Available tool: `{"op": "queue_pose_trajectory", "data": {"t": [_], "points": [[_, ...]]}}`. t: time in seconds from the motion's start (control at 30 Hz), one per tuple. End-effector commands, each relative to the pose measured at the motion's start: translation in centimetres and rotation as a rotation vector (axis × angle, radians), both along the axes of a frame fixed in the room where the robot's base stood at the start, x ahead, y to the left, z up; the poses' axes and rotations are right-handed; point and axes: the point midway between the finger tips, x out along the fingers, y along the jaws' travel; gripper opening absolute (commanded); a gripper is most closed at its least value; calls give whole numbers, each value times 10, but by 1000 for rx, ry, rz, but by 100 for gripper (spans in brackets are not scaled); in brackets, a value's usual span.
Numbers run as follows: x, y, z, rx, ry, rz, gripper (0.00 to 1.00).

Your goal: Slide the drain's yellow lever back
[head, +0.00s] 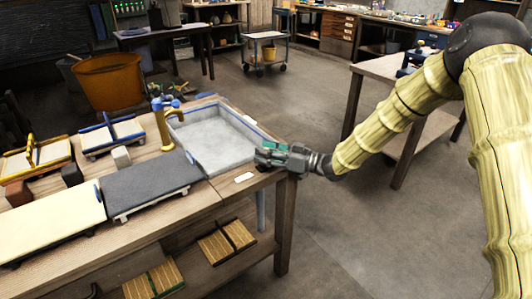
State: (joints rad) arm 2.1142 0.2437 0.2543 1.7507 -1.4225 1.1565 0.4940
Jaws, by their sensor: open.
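A grey basin with a blue rim (228,113) is set in the right end of the wooden workbench. A brass tap (162,128) with blue handles stands at its left side. A grey pipe (261,208) runs down below the bench near the basin's front corner. I cannot make out the drain's yellow lever in this view. My gripper (262,155) is open, at the bench's right end by the basin's near right corner. It covers that corner, and I cannot tell whether it touches anything.
A small white piece (243,178) lies on the bench near my gripper. A dark flat slab (150,184) and a cream board (45,222) lie to the left. A lower shelf holds slatted wooden pieces (228,240). Floor (350,235) right of the bench is clear.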

Motion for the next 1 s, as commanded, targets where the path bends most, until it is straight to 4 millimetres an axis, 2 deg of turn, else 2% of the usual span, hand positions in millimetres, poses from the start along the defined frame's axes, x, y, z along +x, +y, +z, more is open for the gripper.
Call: {"op": "queue_pose_trajectory", "data": {"t": [0.27, 0.5, 0.53, 0.73, 1.0], "points": [[0, 1, 0, 0, 0, 0, 47], [0, 1, 0, 0, 0, 0, 3], [0, 1, 0, 0, 0, 0, 0], [4, -3, 0, 1, 0, -1, 0], [33, -43, 0, 0, 0, -2, 0]]}}
